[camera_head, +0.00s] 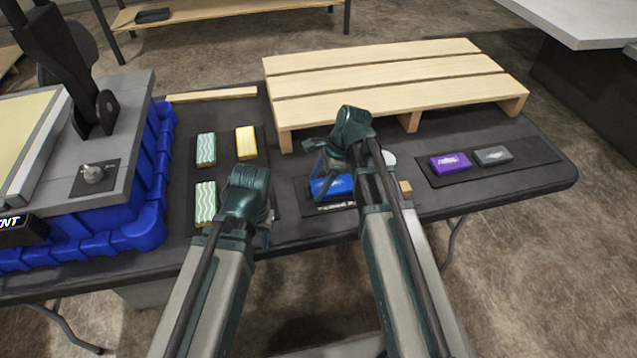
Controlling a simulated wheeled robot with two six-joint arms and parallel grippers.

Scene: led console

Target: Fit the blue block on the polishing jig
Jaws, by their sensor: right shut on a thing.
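The blue block (336,187) is at the table's middle, over or on a dark plate with white lettering (338,208), which looks like the polishing jig. My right gripper (322,166) is over the block and shut on it. The arm covers the block's right part, and I cannot tell whether the block is seated or just above the plate. My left gripper (266,232) is left of the plate, low over the table. Its wrist hides most of its fingers, so its opening is unclear.
Left lie two green wavy blocks (206,149) and a yellow block (246,142) on a dark mat. Right are a purple block (450,163) and a grey block (493,155). A wooden pallet (385,84) fills the back; a blue crate (150,215) stands left.

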